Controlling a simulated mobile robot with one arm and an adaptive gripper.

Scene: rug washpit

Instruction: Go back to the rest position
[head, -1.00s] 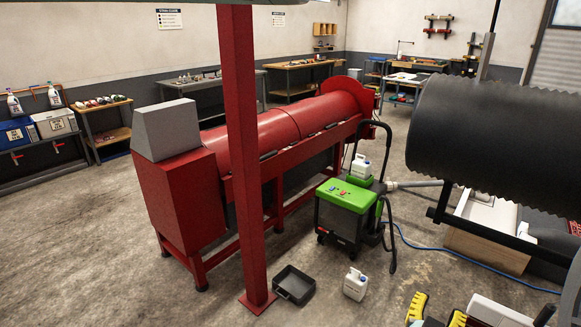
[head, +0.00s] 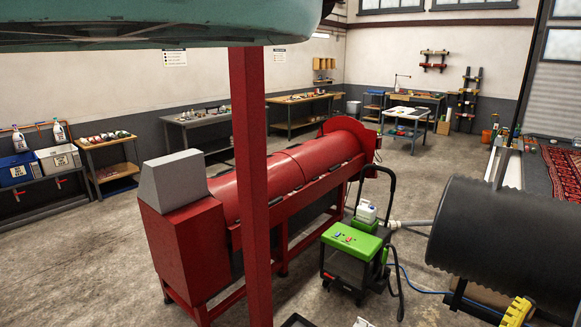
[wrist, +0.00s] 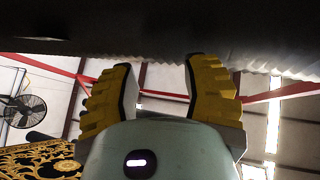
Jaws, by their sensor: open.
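My gripper (wrist: 160,72) shows in the wrist view with its two yellow ridged fingers apart and nothing between them. It points up toward the roof, with a dark, ridged-edged shape across the top of that view. The rest of the gripper is below the frame there. A large teal shape, which looks like part of my arm, covers the top left of the head view.
A red post (head: 250,180) stands close in front of a long red machine (head: 290,178). A green-topped cart (head: 352,240) with a white jug stands right of it. A blue hose runs on the floor. In the wrist view are a fan (wrist: 24,110) and a gold-patterned rug (wrist: 38,158).

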